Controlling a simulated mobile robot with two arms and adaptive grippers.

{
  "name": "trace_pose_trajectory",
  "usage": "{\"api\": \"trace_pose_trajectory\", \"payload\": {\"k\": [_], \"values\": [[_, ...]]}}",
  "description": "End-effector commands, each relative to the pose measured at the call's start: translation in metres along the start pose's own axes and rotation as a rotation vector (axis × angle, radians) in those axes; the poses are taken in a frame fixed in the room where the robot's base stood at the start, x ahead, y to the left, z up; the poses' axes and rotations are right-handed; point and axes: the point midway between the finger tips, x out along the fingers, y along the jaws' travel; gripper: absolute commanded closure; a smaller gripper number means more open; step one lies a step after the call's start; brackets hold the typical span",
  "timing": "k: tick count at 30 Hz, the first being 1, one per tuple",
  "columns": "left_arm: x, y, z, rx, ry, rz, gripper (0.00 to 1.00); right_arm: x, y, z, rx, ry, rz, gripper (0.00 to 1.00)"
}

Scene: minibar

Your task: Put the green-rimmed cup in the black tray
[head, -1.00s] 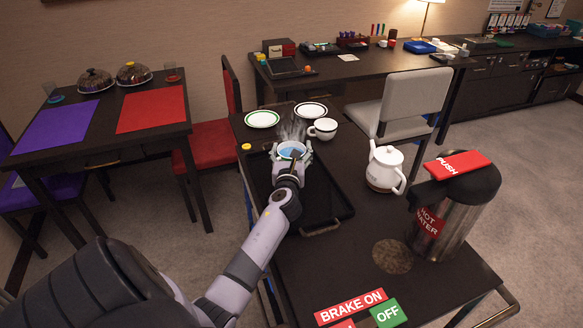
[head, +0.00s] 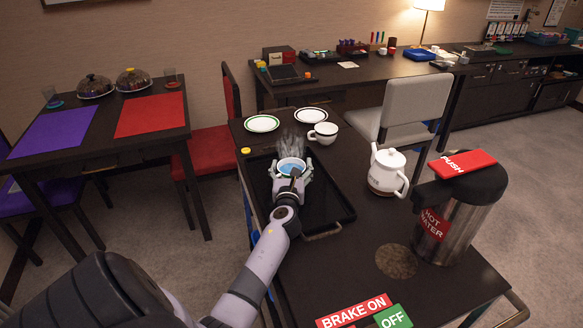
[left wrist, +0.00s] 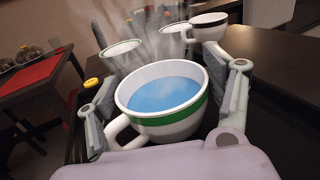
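The white green-rimmed cup (head: 291,164), filled with blue liquid and steaming, is between the fingers of my left gripper (head: 291,176). In the left wrist view the cup (left wrist: 160,127) looks upright, its handle toward the lower left. The gripper's fingers (left wrist: 163,98) flank it and appear closed on its sides. The black tray (head: 322,205) lies on the dark cart. The cup is over the tray's far part; I cannot tell whether its base touches the tray. My right gripper is not in view.
Behind the tray are a green-rimmed plate (head: 262,123), a black-rimmed plate (head: 311,115) and a black-rimmed cup (head: 323,133). A white kettle (head: 387,171) and a hot water dispenser (head: 456,215) stand to the right. The tray's near part is clear.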

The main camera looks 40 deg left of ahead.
Motion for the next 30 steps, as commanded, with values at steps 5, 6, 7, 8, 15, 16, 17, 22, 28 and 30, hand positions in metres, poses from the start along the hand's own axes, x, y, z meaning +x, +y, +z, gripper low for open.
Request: {"api": "trace_pose_trajectory", "payload": {"k": [5, 6, 7, 8, 15, 16, 17, 22, 28, 30], "values": [[0.000, 0.000, 0.000, -0.001, 0.001, 0.000, 0.10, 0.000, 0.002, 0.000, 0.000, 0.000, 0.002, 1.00], [0.000, 0.000, 0.000, -0.001, 0.001, 0.000, 0.09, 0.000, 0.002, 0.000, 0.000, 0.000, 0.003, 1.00], [0.000, 0.000, 0.000, -0.001, 0.001, 0.000, 0.09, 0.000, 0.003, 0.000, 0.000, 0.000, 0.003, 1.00], [0.000, 0.000, 0.000, -0.001, 0.001, 0.000, 0.09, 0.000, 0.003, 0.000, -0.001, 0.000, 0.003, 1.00], [0.000, 0.000, 0.001, -0.001, 0.000, 0.000, 0.09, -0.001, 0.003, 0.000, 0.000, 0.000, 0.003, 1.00], [0.000, 0.000, 0.003, -0.001, 0.000, 0.000, 0.09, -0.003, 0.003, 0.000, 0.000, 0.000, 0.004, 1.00], [0.000, 0.000, 0.005, -0.002, 0.000, 0.000, 0.09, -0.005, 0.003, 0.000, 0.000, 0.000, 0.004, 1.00], [-0.026, 0.000, 0.002, 0.000, 0.002, 0.000, 0.09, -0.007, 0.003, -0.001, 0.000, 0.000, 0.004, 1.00], [-0.059, 0.000, 0.002, -0.001, 0.001, -0.001, 0.09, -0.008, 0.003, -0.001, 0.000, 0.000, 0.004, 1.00], [-0.067, 0.000, 0.002, 0.000, 0.001, 0.000, 0.09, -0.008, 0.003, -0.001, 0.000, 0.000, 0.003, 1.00]]}}
